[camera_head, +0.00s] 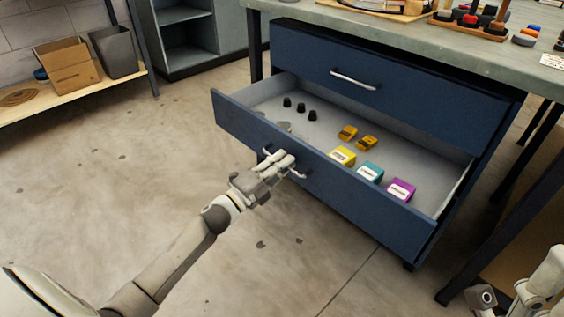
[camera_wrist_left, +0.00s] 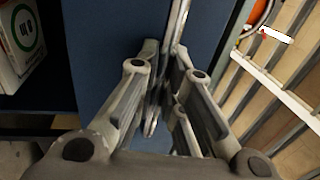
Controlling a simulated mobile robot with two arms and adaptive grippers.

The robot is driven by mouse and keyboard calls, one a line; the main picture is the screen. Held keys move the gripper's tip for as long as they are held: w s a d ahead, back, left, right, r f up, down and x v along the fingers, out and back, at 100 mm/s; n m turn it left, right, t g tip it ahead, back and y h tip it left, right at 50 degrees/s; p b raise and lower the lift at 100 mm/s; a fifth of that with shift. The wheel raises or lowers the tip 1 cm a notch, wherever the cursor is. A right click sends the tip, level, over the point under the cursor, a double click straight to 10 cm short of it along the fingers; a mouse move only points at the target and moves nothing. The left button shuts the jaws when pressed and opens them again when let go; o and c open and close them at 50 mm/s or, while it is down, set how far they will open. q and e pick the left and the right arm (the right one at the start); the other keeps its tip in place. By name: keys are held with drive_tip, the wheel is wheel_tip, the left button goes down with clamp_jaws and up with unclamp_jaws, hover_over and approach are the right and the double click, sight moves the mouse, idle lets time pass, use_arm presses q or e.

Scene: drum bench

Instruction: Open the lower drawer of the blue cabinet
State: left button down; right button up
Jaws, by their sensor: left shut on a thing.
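The blue cabinet (camera_head: 392,95) stands under the bench. Its lower drawer (camera_head: 346,201) is pulled well out, and its inside shows. My left gripper (camera_head: 283,163) is shut on the lower drawer's handle (camera_head: 298,174), at the middle of the drawer front. In the left wrist view, the fingers (camera_wrist_left: 158,90) close around the metal handle bar (camera_wrist_left: 179,22) against the blue front. The upper drawer is shut, with its handle (camera_head: 354,79) free. Part of my right arm shows at the lower right; its fingertips cannot be made out.
The drawer holds black knobs (camera_head: 300,108), orange pieces (camera_head: 357,137), and yellow, teal (camera_head: 369,171) and purple boxes. The bench top (camera_head: 430,45) overhangs the cabinet. A dark bench leg (camera_head: 484,240) stands at the right. Floor (camera_head: 130,170) in front is clear.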

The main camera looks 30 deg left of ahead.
use_arm(q)
drive_tip(key=c, duration=1.8)
unclamp_jaws()
drive_tip(key=v, duration=1.2)
